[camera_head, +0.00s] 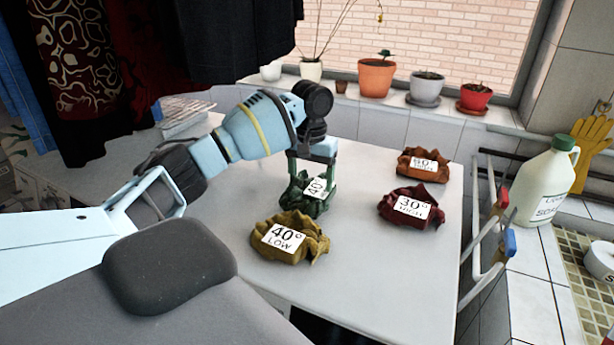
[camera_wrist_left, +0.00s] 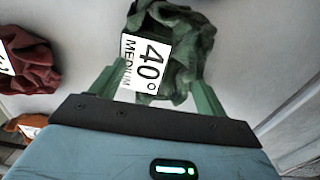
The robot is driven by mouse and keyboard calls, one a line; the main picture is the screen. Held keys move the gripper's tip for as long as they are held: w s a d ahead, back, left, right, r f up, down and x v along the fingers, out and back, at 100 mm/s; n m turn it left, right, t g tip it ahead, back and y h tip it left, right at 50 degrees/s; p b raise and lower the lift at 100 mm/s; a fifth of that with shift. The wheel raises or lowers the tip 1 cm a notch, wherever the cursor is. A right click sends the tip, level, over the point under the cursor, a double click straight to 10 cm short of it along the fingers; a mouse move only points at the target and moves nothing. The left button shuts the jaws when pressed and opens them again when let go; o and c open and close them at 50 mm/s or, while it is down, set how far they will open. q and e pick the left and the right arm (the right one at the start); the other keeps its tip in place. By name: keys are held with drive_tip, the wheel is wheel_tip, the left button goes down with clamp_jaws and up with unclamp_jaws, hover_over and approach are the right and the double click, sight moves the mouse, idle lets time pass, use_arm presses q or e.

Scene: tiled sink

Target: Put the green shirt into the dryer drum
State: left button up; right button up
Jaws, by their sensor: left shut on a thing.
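The green shirt (camera_head: 309,205) is a crumpled bundle with a white tag on the white table. In the left wrist view the green shirt (camera_wrist_left: 186,62) shows its tag, which reads 40° MEDIUM. My left gripper (camera_head: 312,180) comes down on it from above, with its green fingers shut on the cloth. In the left wrist view the fingers of my left gripper (camera_wrist_left: 160,82) lie on both sides of the bundle. From these views I cannot tell whether the shirt is lifted off the table. My right gripper and the dryer drum are not in view.
A yellow shirt (camera_head: 290,238) tagged 40° LOW lies just in front of the green one. A dark red shirt (camera_head: 411,206) and an orange shirt (camera_head: 423,165) lie to the right. A white jug (camera_head: 546,182) stands beyond the table's right edge. Dark clothes (camera_head: 230,40) hang at the back left.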

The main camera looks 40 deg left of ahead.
use_arm(q)
drive_tip(key=shift+a+f, duration=0.2)
drive_tip(key=shift+f, duration=0.05)
drive_tip(key=shift+d, duration=0.25)
drive_tip(key=o, duration=1.5)
drive_tip(key=shift+a, duration=0.1)
